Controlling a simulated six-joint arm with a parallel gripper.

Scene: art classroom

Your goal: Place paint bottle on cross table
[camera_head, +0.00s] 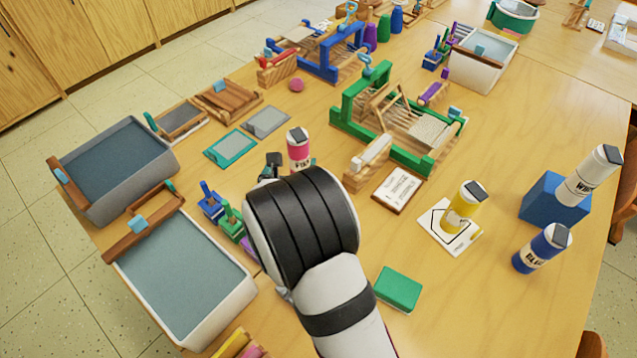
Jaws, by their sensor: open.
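A pink paint bottle (299,147) with a dark cap stands on the wooden table (350,245) left of centre. My gripper (290,168) is open beside it; a dark finger shows at the bottle's left, and my wrist hides the bottle's base and most of the gripper. I cannot tell whether they touch. A yellow bottle (463,207) stands on a white card with black lines (438,236). A white bottle (589,177) stands on a blue block (545,199). A blue bottle (542,248) stands in front of the block. No table marked with a cross is clearly visible.
A green loom (355,112) stands behind the middle, and a blue loom (320,62) farther back. Grey (122,180) and white (230,303) tubs line the left edge. A green block (398,289) lies right of my arm. Bare table shows between it and the yellow bottle's card.

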